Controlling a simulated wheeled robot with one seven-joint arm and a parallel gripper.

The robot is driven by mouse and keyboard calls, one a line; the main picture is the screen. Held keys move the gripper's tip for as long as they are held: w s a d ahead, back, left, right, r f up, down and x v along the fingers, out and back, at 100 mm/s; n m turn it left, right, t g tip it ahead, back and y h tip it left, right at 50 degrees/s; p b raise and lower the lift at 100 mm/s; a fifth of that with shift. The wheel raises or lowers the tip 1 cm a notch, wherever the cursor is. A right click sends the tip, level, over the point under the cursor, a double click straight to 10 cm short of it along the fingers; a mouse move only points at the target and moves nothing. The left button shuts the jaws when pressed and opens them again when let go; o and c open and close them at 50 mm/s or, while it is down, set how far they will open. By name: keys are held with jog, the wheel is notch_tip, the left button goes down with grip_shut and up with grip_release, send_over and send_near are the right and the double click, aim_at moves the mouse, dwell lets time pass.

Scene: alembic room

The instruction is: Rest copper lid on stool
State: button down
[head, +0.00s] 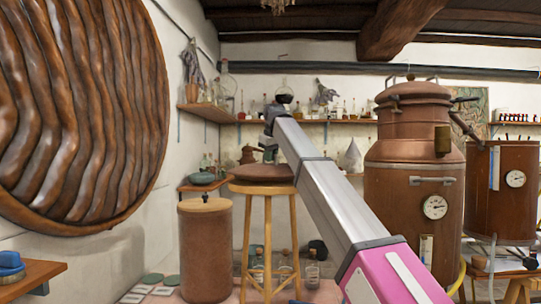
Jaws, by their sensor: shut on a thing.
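The copper lid (258,174) is a reddish-brown, shallow round disc in the middle of the head view. It lies level over the seat of the wooden stool (240,188), and I see no clear gap between the two. My gripper (270,157) points down at the lid's top from above and is shut on it. The fingertips are small and the exact grip, probably at a handle, is hard to make out. My arm crosses in front of the right side of the lid and stool.
A tall copper cylinder with a lid (206,245) stands left of the stool. A large copper still (402,190) and a second vessel (508,190) stand to the right. Glass bottles (285,270) are on the floor behind the stool legs. A side shelf (205,184) holds a dark pot.

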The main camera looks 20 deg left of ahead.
jog(key=shift+r, duration=0.2)
dwell(0.6)
jog(key=shift+f, duration=0.15)
jog(key=shift+f, duration=0.7)
jog(key=shift+f, duration=0.15)
dwell(1.0)
jog(key=c, duration=1.1)
grip_release()
